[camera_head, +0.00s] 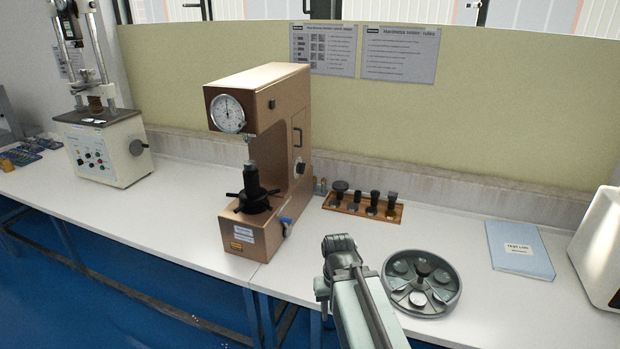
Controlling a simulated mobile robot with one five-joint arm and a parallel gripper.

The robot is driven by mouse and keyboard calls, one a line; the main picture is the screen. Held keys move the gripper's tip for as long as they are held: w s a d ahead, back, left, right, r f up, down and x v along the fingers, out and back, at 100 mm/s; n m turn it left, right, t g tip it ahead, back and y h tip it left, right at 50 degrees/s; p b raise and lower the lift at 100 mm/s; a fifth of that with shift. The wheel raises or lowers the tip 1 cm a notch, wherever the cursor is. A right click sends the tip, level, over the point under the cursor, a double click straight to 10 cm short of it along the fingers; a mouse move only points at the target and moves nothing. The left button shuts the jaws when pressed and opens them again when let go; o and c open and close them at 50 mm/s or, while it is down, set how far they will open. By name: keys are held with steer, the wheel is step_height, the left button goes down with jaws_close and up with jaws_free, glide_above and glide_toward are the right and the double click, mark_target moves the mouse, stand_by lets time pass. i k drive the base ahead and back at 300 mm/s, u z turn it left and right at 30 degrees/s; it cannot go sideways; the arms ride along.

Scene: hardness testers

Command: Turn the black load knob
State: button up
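The brown hardness tester (273,95) stands on the white bench with a dial gauge (227,114) on its front. A small round black knob (300,168) is on its right side, low on the column, below a dark handle; I take this to be the load knob. My gripper (338,243) is to the right of and nearer than the tester, over the bench's front part, apart from the knob. Nothing is seen held in it. Its finger opening is not clear from this angle.
A wooden rack (363,207) with several dark-topped pieces stands right of the tester. A round grey tray (447,299) sits right of my arm. A blue folder (519,249) lies farther right. Another machine (108,149) with a black side knob stands left.

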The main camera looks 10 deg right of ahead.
mark_target(301, 167)
steer(key=u, duration=1)
steer(key=i, duration=0.55)
